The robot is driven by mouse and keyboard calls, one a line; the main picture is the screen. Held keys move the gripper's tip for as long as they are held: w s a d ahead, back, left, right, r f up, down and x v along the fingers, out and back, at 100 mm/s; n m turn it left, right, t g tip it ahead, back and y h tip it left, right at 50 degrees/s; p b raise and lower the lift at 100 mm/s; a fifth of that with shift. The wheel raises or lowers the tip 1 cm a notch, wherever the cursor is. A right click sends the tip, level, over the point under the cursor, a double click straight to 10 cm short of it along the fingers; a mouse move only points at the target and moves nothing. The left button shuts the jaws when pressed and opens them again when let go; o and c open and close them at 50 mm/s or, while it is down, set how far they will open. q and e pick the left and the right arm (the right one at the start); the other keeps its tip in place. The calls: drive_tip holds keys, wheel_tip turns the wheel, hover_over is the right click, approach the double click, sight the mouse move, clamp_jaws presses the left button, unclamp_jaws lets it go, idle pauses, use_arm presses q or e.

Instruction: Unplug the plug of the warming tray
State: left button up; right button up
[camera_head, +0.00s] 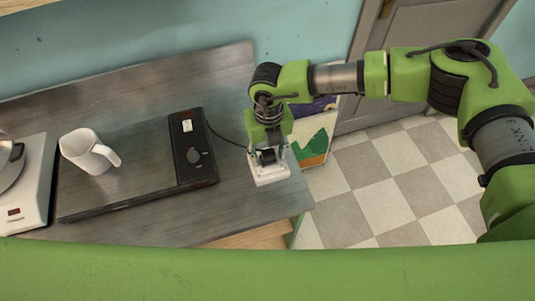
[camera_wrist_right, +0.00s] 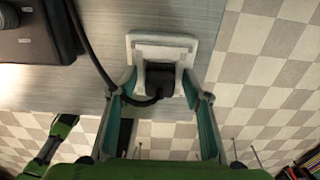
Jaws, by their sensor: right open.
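The warming tray (camera_head: 130,192) is a flat dark plate on the counter, with a black control box (camera_head: 194,170) at its right end. A black cable runs from the box to a black plug (camera_wrist_right: 160,79) in a white socket block (camera_head: 270,177) near the counter's right end. The socket block also shows in the wrist view (camera_wrist_right: 190,42). My right gripper (camera_head: 268,152) is over the block from above. In the wrist view its two teal fingers (camera_wrist_right: 160,92) are open, one on each side of the plug; contact cannot be told. My left gripper is not in view.
A white mug (camera_head: 85,149) stands on the tray plate. A white appliance (camera_head: 33,190) is at the far left. The cable (camera_wrist_right: 92,52) passes beside the left finger in the wrist view. The counter ends just right of the socket, above a checkered floor (camera_head: 390,180).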

sight(268, 152)
drive_tip(key=shift+b, duration=0.4)
idle(0.5)
drive_tip(key=shift+b, duration=0.3)
clamp_jaws()
drive_tip(key=shift+r, duration=0.15)
drive_tip(key=shift+r+p, duration=1)
drive_tip(key=shift+r, duration=1.9)
